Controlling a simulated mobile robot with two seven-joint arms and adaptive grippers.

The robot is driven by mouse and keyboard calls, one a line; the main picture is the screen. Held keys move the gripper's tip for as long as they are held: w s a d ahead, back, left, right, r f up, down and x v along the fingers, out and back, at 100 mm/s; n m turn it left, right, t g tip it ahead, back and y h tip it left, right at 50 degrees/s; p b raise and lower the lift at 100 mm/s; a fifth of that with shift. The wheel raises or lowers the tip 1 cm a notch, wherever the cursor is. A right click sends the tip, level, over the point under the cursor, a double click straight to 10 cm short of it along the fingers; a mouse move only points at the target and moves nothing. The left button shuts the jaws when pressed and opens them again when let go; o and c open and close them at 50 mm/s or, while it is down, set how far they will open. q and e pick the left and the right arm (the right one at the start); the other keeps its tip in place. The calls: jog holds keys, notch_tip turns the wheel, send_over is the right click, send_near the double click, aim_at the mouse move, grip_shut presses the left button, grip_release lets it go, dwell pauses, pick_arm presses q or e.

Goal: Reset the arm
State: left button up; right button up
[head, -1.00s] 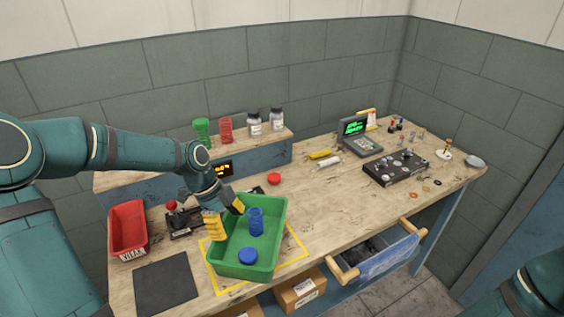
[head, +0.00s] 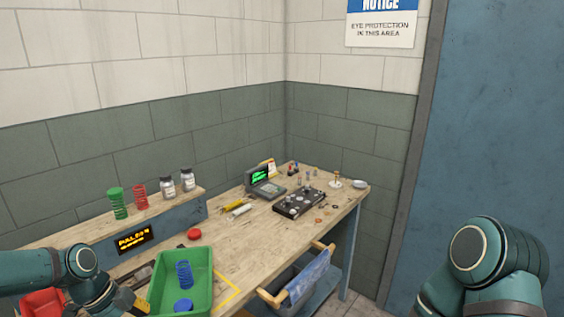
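My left arm (head: 45,272) comes in low at the left edge, bent downward. My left gripper (head: 138,303) is at the bottom edge, just left of the green bin (head: 203,290); a yellow finger pad shows, but its opening is cut off and hidden. The green bin holds a blue spring (head: 184,275) standing upright and a blue round cap (head: 183,305). My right arm (head: 495,265) is at the lower right, well away from the bench; its gripper is out of frame.
The wooden bench (head: 240,255) carries a red cap (head: 194,234), a black device with knobs (head: 300,202) and a small green-screen terminal (head: 265,182). Green (head: 118,203) and red (head: 139,197) springs stand on the back shelf.

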pick_arm(q)
jog(key=s+d+f+n+t+h, duration=0.1)
jog(key=d+f+n, duration=0.45)
jog(key=d, duration=0.25)
jog(key=s+d+f+n+h, duration=0.1)
jog(key=d+f+n, duration=0.4)
jog(key=d+f, duration=0.3)
jog(key=s+d+f+n+y, duration=0.2)
jog(key=s+d+f+n, duration=0.3)
jog(key=s+f+n, duration=0.2)
jog(key=shift+s+d+f+n+t+y, duration=0.2)
jog(key=shift+d+n+t+y, duration=0.15)
jog(key=shift+n, duration=0.7)
